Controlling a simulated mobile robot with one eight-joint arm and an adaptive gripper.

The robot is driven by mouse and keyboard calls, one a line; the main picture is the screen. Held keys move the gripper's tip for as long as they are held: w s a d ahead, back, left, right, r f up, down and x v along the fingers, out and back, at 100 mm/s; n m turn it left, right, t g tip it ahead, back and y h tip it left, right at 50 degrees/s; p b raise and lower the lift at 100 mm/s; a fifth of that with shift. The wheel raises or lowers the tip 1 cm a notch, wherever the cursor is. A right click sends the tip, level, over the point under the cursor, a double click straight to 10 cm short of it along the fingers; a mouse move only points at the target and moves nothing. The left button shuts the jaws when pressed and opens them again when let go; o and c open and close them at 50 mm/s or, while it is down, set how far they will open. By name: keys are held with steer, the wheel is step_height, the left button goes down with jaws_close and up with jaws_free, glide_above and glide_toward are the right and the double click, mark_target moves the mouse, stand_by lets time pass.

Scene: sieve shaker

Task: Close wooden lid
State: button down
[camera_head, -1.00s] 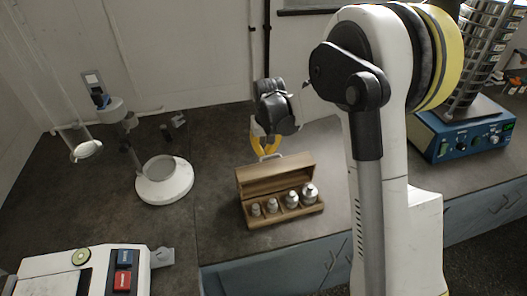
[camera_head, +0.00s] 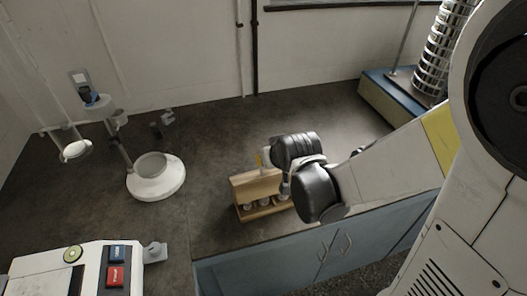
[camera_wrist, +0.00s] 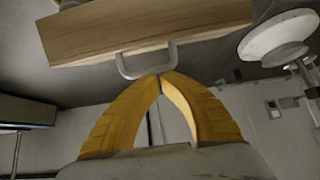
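The wooden box (camera_head: 262,213) stands on the dark counter with several silver weights (camera_head: 249,206) partly visible inside. Its wooden lid (camera_head: 254,187) is raised at the back, over the weights; its exact tilt is hard to judge. My gripper (camera_head: 261,160) is behind the lid, mostly hidden by my wrist, which also covers the box's right end. In the wrist view the lid (camera_wrist: 150,28) crosses the top with its pale handle (camera_wrist: 135,74). My yellow fingertips (camera_wrist: 160,77) meet right at the handle bar; they look shut, and a grip on it is not visible.
A white round stand (camera_head: 157,184) is left of the box. A white device with blue and red buttons (camera_head: 117,264) is at front left. A sieve stack (camera_head: 437,62) on a blue base stands at back right. The counter behind the box is clear.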

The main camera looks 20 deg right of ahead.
mark_target(273, 181)
steer(key=s, duration=0.2)
steer(key=s+f+b, duration=0.1)
steer(key=s, duration=0.2)
steer(key=shift+d+f, duration=0.1)
steer(key=shift+d, duration=0.05)
steer(key=shift+s+f+b, duration=0.2)
steer(key=shift+s+f, duration=0.1)
steer(key=shift+s, duration=0.25)
steer(key=shift+s+f+b, duration=0.15)
steer(key=shift+s+f, duration=0.15)
steer(key=shift+s, duration=0.25)
stand_by(1.0)
